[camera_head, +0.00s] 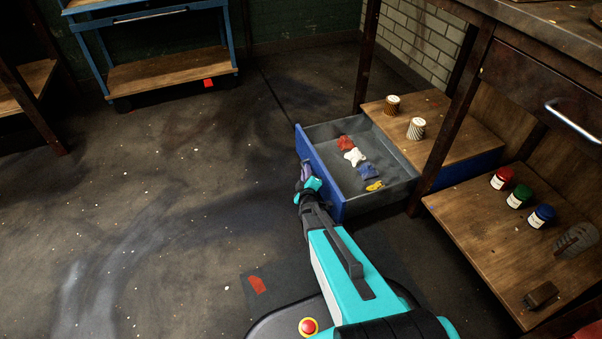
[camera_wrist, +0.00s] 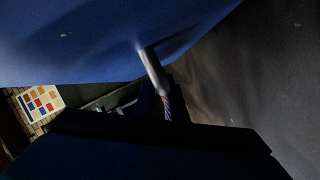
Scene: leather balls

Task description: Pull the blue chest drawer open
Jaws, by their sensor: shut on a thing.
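The blue chest drawer (camera_head: 322,183) is pulled well out, and its grey inside shows in the head view. Red, white, blue and yellow pieces lie in it. My gripper (camera_head: 306,178) is at the outer side of the blue front, on the left. In the wrist view the blue drawer front (camera_wrist: 80,40) fills the top, and a metal bar handle (camera_wrist: 152,72) runs down from it toward my gripper (camera_wrist: 165,105). My gripper is shut on the handle. The fingers are dark and partly hidden in the wrist view.
Two striped cups (camera_head: 415,129) stand on the wooden top behind the drawer. Red, green and blue jars (camera_head: 519,196) stand on a low shelf (camera_head: 470,230) at right. A blue cart (camera_head: 165,70) stands at the back left. The floor left of the drawer is clear.

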